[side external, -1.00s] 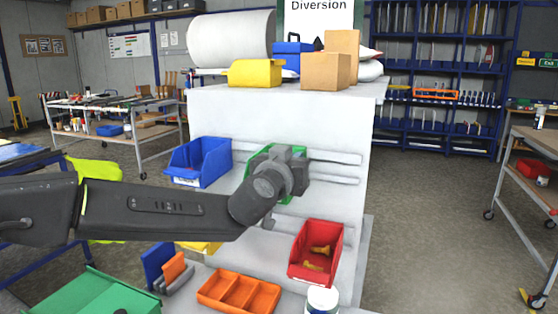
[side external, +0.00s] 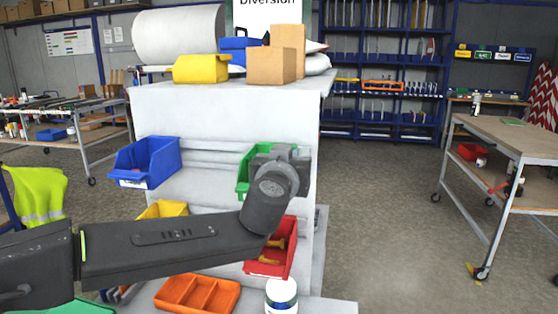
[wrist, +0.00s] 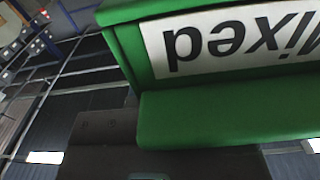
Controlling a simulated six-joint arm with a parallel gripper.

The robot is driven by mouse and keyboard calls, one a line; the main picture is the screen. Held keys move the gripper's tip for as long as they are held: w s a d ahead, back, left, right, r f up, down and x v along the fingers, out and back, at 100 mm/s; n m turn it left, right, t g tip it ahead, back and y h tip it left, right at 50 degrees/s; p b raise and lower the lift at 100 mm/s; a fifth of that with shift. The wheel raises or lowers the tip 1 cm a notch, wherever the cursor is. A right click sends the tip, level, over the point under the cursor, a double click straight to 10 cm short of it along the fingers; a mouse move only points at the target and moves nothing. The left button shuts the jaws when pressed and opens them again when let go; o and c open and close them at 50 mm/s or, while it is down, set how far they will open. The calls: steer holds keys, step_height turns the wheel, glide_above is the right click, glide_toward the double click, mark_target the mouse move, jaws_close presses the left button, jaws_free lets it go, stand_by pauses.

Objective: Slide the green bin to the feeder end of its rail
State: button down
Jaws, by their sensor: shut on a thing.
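The green bin (side external: 243,170) hangs on the upper rail (side external: 210,158), near the right edge of the white panel. My gripper (side external: 280,160) is shut on it and covers most of it in the side view. In the wrist view the green bin (wrist: 215,118) fills the upper right, with a white label reading "Mixed" upside down. A dark part of my gripper (wrist: 105,145) shows below it. The grip contact itself is hidden. Neither end of the rail is marked in a way I can read as the feeder.
A blue bin (side external: 147,163) sits at the left of the same rail, with bare rail between it and the green bin. A red bin (side external: 284,262) and a yellow bin (side external: 163,209) are lower. An orange tray (side external: 197,293) and white tub (side external: 281,296) stand in front.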

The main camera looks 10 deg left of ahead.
steer(key=shift+s+d, duration=0.2)
steer(key=shift+d, duration=0.2)
steer(key=c, duration=1.5)
jaws_free()
steer(key=shift+c, duration=0.2)
steer(key=o, duration=0.4)
steer(key=shift+a, duration=0.2)
steer(key=s, duration=1.3)
steer(key=shift+s, duration=0.4)
